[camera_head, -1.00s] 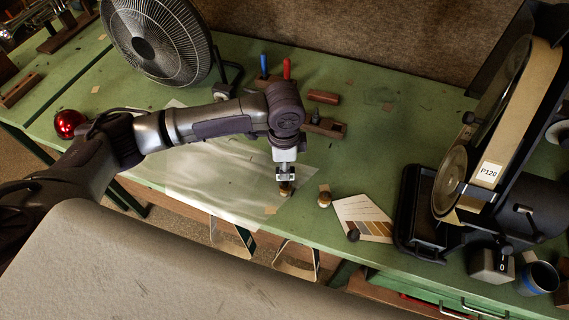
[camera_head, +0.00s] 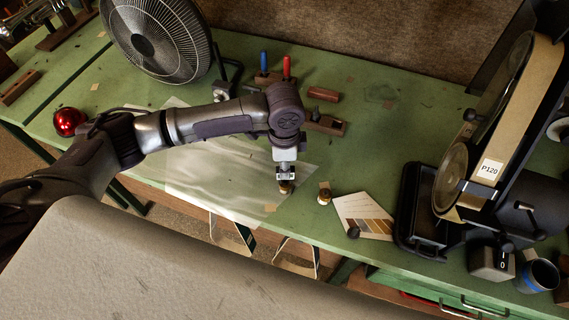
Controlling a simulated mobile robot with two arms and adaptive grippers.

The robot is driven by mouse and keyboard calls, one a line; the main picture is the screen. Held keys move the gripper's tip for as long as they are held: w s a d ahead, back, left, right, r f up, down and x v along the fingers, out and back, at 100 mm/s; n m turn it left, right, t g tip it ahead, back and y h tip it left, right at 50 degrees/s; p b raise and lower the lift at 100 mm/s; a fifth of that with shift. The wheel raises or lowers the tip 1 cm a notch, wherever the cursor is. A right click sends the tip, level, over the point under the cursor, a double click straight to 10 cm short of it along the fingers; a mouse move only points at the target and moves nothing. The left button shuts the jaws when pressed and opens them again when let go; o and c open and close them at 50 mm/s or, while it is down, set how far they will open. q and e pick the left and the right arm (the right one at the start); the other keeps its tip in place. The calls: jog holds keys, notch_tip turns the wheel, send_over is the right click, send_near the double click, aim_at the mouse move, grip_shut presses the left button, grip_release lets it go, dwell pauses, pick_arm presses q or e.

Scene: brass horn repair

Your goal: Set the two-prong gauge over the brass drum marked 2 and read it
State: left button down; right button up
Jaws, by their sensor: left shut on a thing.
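My left gripper (camera_head: 286,166) points down over the clear sheet near the bench's front edge. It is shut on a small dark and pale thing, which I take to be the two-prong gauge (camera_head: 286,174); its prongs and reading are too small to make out. A brass drum (camera_head: 287,188) is directly below it; whether the gauge touches or straddles it I cannot tell. A second brass drum (camera_head: 324,198) stands to the right, beside a small tan tag (camera_head: 324,185). I cannot read a number on either drum. My right gripper is out of view.
A clear sheet (camera_head: 220,185) lies on the green bench (camera_head: 365,140). A card with colour strips (camera_head: 365,218) and a belt sander (camera_head: 490,170) are to the right. A fan (camera_head: 157,35), a red ball (camera_head: 69,122) and a tool rack with blue and red handles (camera_head: 270,78) stand farther off.

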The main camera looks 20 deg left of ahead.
pick_arm(q)
jog(key=shift+f, duration=0.65)
dwell(1.0)
jog(key=shift+r+p, duration=2.6)
jog(key=shift+p, duration=0.15)
jog(key=shift+f, duration=0.1)
